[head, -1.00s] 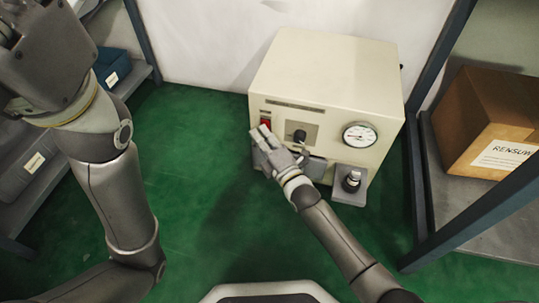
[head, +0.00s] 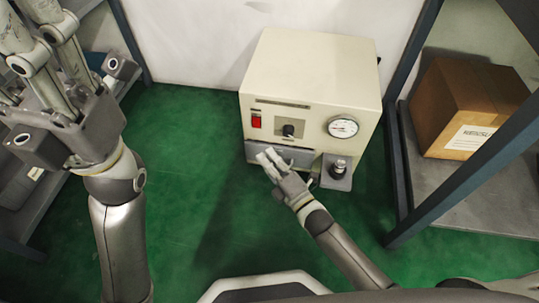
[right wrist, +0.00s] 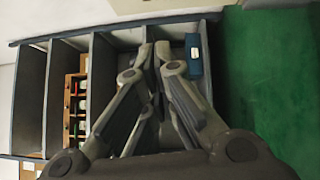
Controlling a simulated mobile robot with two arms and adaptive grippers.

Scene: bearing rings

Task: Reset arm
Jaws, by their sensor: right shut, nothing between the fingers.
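My right gripper (head: 266,160) is shut and empty, in front of the lower front of a cream machine (head: 310,65) in the head view. It lies below the red switch (head: 256,122) and black knob (head: 289,130), overlapping the grey ledge (head: 255,152) in the picture; I cannot tell whether it touches. In the right wrist view its fingers (right wrist: 153,55) are together, with nothing between them. My left gripper (head: 40,50) is raised at the upper left of the head view; its fingertips are cut off.
A round gauge (head: 342,126) is on the machine's right front, above a small bracket with a metal fitting (head: 338,168). A cardboard box (head: 470,105) sits on the right shelf. In the right wrist view a shelf unit (right wrist: 68,62) holds a blue bin (right wrist: 194,55). Green floor (head: 190,200) is open.

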